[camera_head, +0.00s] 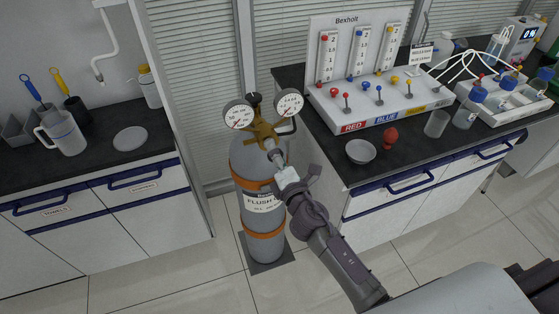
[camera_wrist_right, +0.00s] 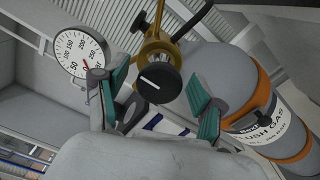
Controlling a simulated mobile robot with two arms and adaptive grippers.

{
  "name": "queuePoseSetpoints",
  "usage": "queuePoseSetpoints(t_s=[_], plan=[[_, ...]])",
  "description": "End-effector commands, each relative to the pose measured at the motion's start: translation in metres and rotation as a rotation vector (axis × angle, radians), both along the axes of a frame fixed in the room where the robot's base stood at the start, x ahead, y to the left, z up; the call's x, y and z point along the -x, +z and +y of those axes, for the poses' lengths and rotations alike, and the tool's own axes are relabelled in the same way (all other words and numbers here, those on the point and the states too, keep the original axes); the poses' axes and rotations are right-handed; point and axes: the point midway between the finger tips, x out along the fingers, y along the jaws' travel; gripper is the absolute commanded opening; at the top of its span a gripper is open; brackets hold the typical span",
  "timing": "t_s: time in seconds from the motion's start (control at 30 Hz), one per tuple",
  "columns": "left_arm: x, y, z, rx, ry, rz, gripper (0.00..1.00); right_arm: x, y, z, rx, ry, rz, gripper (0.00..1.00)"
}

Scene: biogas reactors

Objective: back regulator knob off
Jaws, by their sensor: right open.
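A grey gas cylinder (camera_head: 243,158) with orange bands and a label reading FLUSH stands upright between the two benches. Its brass regulator (camera_head: 263,132) carries two round gauges (camera_head: 238,115). In the right wrist view the regulator knob (camera_wrist_right: 157,83), black with a white line, faces the camera, and a gauge (camera_wrist_right: 77,52) is at upper left. My right gripper (camera_head: 282,170) is at the regulator's front. In the wrist view its teal-padded fingers (camera_wrist_right: 160,87) are apart, one on each side of the knob, with gaps visible. My left gripper is out of view.
The right bench holds a Bexholt flow panel (camera_head: 357,116), a small bowl (camera_head: 361,152), a red bulb (camera_head: 390,137) and bottles. The left bench (camera_head: 100,150) holds a jug (camera_head: 62,132) and a round plate (camera_head: 130,139).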

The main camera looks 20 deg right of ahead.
Motion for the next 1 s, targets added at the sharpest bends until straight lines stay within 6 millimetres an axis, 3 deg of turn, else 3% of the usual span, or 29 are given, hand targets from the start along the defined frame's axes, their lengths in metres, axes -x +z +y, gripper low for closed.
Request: queuePoseSetpoints(t_s=[0.17, 0.4, 0.6, 1.0], plan=[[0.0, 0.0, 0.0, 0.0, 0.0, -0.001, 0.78, 0.022, -0.002, -0.001, 0.0, 0.0, 0.004, 0.69], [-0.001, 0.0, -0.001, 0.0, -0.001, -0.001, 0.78, 0.075, -0.002, -0.003, -0.001, -0.002, 0.005, 0.69], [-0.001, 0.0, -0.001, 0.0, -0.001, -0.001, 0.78, 0.107, -0.002, -0.004, -0.003, -0.002, 0.004, 0.69], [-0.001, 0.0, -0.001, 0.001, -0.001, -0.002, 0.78, 0.119, -0.001, -0.004, 0.001, 0.001, 0.001, 0.69]])
